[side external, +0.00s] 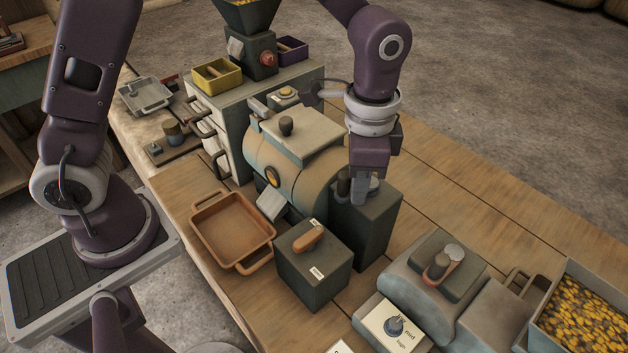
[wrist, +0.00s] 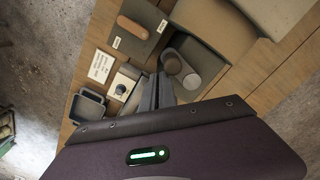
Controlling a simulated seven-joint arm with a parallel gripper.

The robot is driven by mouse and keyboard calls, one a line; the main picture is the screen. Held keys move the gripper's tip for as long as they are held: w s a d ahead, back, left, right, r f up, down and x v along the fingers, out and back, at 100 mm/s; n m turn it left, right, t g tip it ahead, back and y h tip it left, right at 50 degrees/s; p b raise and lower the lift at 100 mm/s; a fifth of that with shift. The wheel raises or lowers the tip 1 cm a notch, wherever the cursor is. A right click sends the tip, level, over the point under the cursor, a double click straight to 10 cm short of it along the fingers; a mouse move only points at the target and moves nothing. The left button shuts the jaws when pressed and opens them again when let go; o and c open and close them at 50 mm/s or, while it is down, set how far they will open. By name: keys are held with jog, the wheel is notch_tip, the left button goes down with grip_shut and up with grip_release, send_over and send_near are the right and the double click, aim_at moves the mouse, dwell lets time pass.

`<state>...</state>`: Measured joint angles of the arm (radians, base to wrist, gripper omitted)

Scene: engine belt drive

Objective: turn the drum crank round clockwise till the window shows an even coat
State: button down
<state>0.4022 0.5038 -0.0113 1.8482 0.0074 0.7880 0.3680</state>
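The drum (side external: 268,148), a tan and grey-blue cylinder with a flat top, lies beside a dark box. Its small round window (side external: 272,176) shows amber; I cannot tell how even the coat is. The crank seems to be the dark round knob (side external: 343,187) on top of the dark box (side external: 362,232). In the wrist view a round-topped knob (wrist: 172,62) stands just beyond my fingertips. My gripper (side external: 367,190) points down beside the knob, low over the box. In the wrist view its fingers (wrist: 162,88) are close together, with nothing visible between them.
A dark box with a wooden lever (side external: 308,239) stands in front, near an empty brown tray (side external: 203,243). A grey machine (side external: 405,262) with a dial panel (side external: 390,322) and a bin of yellow pieces (side external: 580,318) stand at the right. Bare tabletop (side external: 470,205) lies behind them.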

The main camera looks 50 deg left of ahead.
aim_at(342, 170)
jog(key=a, duration=0.4)
jog(key=w+a, duration=0.2)
jog(key=shift+w+a, duration=0.3)
jog(key=shift+a, duration=0.05)
jog(key=w, duration=0.3)
jog(key=shift+w+a, duration=0.25)
jog(key=shift+w, duration=0.1)
jog(key=w+d, duration=0.2)
jog(key=w, duration=0.1)
jog(key=shift+w, duration=0.1)
jog(key=d, duration=0.7)
jog(key=s, duration=0.2)
jog(key=s+d, duration=0.1)
jog(key=s, duration=0.4)
jog(key=shift+d, duration=0.15)
